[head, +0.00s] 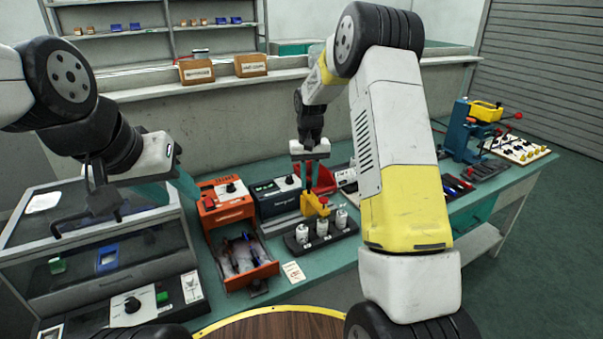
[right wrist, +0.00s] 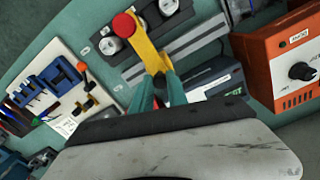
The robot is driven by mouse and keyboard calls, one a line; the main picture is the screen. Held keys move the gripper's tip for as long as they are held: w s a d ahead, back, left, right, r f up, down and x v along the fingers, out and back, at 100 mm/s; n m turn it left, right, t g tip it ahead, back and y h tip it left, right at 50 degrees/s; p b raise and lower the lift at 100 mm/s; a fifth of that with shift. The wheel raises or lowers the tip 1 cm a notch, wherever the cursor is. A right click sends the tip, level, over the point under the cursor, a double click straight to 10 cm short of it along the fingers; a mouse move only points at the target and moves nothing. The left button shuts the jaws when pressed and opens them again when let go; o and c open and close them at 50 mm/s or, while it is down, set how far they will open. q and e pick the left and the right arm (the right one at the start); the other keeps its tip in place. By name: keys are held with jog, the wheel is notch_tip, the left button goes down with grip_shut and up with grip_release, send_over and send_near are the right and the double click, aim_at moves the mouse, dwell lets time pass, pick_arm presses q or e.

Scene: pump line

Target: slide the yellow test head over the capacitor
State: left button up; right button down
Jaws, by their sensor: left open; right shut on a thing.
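The yellow test head (head: 315,204) with a red knob is held by my right gripper (head: 308,188), whose fingers are shut on it. Three white capacitors (head: 322,228) stand upright in a row on a dark holder (head: 344,234). In the head view the test head is just behind and above the row, near the middle one. In the right wrist view the test head (right wrist: 150,48) reaches out over the holder, and its red knob (right wrist: 123,25) is between two visible capacitors (right wrist: 110,45); the middle one is largely hidden. My left gripper (head: 168,190) is open and empty at the left.
An open orange drawer (head: 250,270) with tools is left of the holder. An orange unit (head: 226,198) and a dark meter (head: 278,196) stand behind. A red bin (head: 325,178) is behind the test head. A glass-lidded machine (head: 110,255) is under my left gripper.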

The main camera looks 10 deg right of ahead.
jog(key=w+d, duration=0.2)
jog(key=d, duration=0.5)
jog(key=shift+w, duration=0.3)
jog(key=shift+r, duration=0.1)
jog(key=c, duration=1.3)
grip_release()
jog(key=shift+d, duration=0.1)
notch_tip(320, 180, up, 8)
